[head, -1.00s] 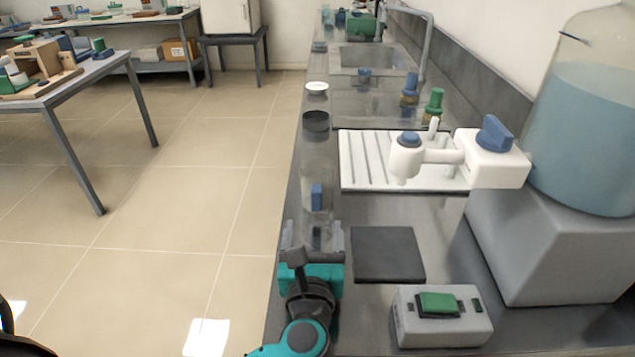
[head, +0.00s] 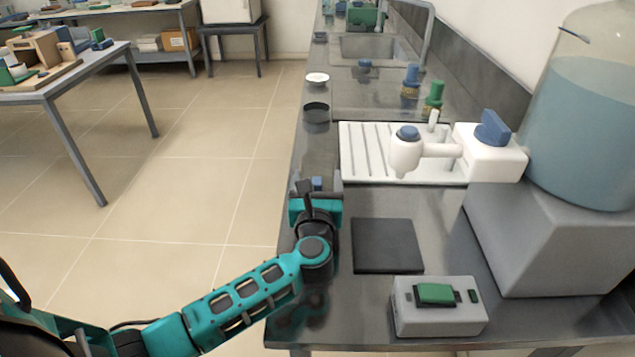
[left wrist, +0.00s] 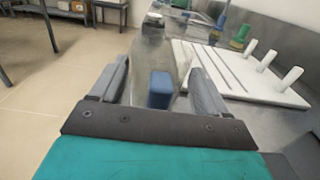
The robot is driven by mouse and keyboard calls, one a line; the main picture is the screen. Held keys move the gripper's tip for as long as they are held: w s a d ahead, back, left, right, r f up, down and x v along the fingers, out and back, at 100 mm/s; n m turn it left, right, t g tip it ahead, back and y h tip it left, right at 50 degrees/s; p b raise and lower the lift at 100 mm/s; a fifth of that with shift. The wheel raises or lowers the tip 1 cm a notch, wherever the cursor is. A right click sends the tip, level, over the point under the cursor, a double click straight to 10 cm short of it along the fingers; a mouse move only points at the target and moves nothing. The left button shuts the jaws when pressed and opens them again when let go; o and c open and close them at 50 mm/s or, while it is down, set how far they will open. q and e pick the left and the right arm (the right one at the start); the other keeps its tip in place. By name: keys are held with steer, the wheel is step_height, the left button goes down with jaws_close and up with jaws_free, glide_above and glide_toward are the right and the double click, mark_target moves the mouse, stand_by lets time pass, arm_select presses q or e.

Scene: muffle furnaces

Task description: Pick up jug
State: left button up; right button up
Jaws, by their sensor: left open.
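The jug looks clear, with a dark round rim (head: 316,112) and a blue handle-like part (head: 317,184) facing me, near the bench's left edge. Its see-through wall is hard to make out against the grey bench. My left gripper (head: 317,187) is at the blue part, with its fingers apart. In the left wrist view the blue part (left wrist: 160,88) stands between the two fingers of the left gripper (left wrist: 160,72), with a visible gap on both sides. The clear wall of the jug is just beyond it. My right gripper is not in view.
A white ribbed board (head: 375,155) with a white tap lies right of the jug. A dark square plate (head: 387,246) and a grey box with a green switch (head: 437,295) are nearer. A large bottle (head: 580,120) stands on a grey block.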

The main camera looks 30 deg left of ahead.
arm_select(q)
steer(key=c, duration=0.6)
steer(key=shift+r, duration=0.1)
steer(key=shift+c, duration=0.2)
